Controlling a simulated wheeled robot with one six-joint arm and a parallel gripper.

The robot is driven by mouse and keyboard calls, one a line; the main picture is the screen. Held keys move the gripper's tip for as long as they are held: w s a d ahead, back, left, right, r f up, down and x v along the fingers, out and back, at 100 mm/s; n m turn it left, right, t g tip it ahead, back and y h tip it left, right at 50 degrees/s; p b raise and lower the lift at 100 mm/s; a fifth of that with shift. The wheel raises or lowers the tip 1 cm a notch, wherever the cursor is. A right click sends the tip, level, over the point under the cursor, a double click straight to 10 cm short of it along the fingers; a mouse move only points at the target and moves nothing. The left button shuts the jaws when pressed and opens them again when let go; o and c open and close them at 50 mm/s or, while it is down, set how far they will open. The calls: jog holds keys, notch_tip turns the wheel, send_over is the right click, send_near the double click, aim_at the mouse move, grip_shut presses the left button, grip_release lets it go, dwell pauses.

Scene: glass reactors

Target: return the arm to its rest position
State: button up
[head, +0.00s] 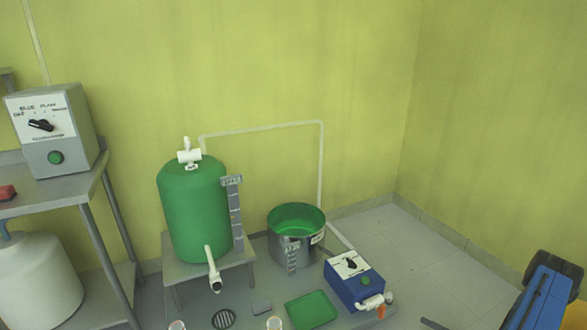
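A blue and black part of my arm (545,295) shows at the lower right edge, in front of the bare floor. A thin dark bar (435,323) pokes in at the bottom edge to its left; it may be the tip of my gripper. The rest of the gripper is cut off by the frame, so its opening and anything in it are hidden. The visible arm part stands apart from the equipment.
A green tank (192,210) with a white tap stands on a grey stand. Right of it are a steel pot (297,245) with green inside, a green tray (311,310) and a blue control box (353,280). A grey control box (55,130) sits on the left table. Floor is clear at right.

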jog(key=w+d+r+n+g+h, duration=0.15)
jog(key=w+r+h, duration=0.25)
jog(key=w+r, duration=0.6)
jog(key=w+d+r+n+g+h, duration=0.1)
jog(key=w+d+r+n+h, duration=0.25)
jog(key=w+r, duration=0.7)
jog(key=s+a+r+h, duration=0.2)
jog(key=a+r+h, duration=0.15)
jog(key=r, duration=1.05)
jog(key=s+a+r+h, duration=0.2)
jog(key=a+r+h, duration=0.15)
jog(key=r, duration=0.95)
jog(key=s+a+r+n+g, duration=0.1)
jog(key=s+a+r+g, duration=0.2)
jog(key=s+a+r, duration=1.2)
jog(key=s+a+n+g+y, duration=0.1)
jog(key=s+a, duration=0.4)
jog(key=s, duration=0.5)
jog(key=s+a+n+y, duration=0.1)
jog(key=s+a, duration=0.4)
jog(key=s, duration=0.5)
jog(key=s+a+f+n+g+y, duration=0.1)
jog(key=s+a, duration=0.4)
jog(key=s, duration=0.5)
jog(key=shift+a+g, duration=0.35)
jog(key=shift+a, duration=0.05)
